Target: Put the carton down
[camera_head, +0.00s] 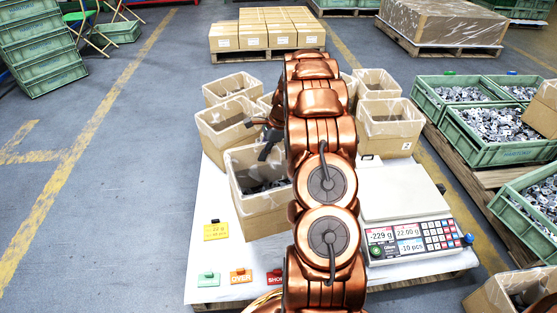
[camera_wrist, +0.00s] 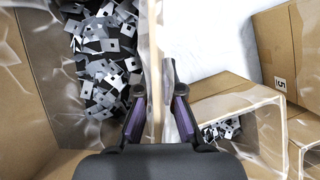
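The carton (camera_head: 258,218) is an open brown box with a clear liner and grey stamped parts inside. It is upright over the front left of the white table; I cannot tell whether its base touches the top. My gripper (camera_head: 267,146) is at its far rim, partly hidden by my copper arm. In the wrist view, the fingers of my gripper (camera_wrist: 155,88) straddle one wall of the carton (camera_wrist: 154,40), one finger inside and one outside, closed on it. The parts lie left of that wall.
Several other lined cartons (camera_head: 222,130) stand close behind. A counting scale (camera_head: 408,238) on the right reads -229 g, its platform empty. A yellow card (camera_head: 216,231) and green, orange and red tags (camera_head: 240,276) lie at the front left. Green crates (camera_head: 470,151) stand beyond the table's right side.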

